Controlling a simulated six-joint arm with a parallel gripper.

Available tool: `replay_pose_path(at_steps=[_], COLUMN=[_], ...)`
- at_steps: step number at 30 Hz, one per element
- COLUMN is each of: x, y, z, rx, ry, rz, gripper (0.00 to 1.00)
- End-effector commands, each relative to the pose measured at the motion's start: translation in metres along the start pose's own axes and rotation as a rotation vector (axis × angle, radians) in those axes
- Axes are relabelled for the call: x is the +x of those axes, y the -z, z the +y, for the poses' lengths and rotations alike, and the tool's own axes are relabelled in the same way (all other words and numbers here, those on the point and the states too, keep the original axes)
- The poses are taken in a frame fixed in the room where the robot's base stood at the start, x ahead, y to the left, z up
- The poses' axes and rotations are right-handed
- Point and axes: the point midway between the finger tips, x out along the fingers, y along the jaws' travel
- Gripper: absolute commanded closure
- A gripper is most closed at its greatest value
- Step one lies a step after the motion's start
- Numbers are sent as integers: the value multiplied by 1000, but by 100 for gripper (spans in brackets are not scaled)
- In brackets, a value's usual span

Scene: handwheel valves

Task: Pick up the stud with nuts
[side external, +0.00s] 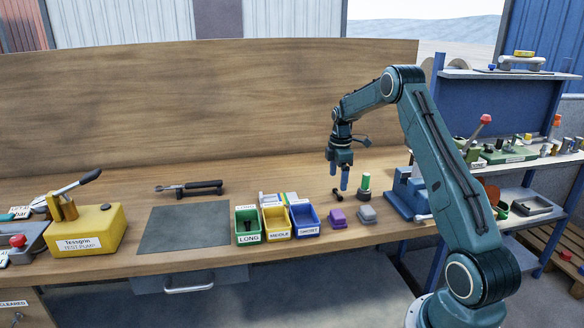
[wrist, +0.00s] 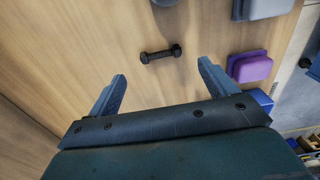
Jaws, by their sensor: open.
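The stud with nuts (wrist: 161,54) is a short black rod with a nut at each end. In the wrist view it lies on the bare wood, ahead of my gripper and roughly centred between its fingers. In the side view the small dark stud (side external: 337,195) lies on the bench just below my gripper. My gripper (side external: 336,182) points down above the bench, and its blue fingers are spread apart in the wrist view (wrist: 161,68). Nothing is between the fingers.
A green cylinder (side external: 365,182), purple block (side external: 337,218) and grey block (side external: 366,214) stand close by. Green (side external: 249,237), yellow (side external: 279,232) and blue (side external: 305,229) labelled bins stand left. A blue vise (side external: 405,197) is right. The bench behind the stud is clear.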

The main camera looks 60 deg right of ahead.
Motion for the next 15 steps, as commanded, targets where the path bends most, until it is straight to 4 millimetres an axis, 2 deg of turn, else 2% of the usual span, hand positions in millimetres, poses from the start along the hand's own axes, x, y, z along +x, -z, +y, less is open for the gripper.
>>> replay_pose_path(at_steps=[15], x=[48], y=[-3], z=[-2], rx=[0], ry=[2], rz=[0], gripper=[15])
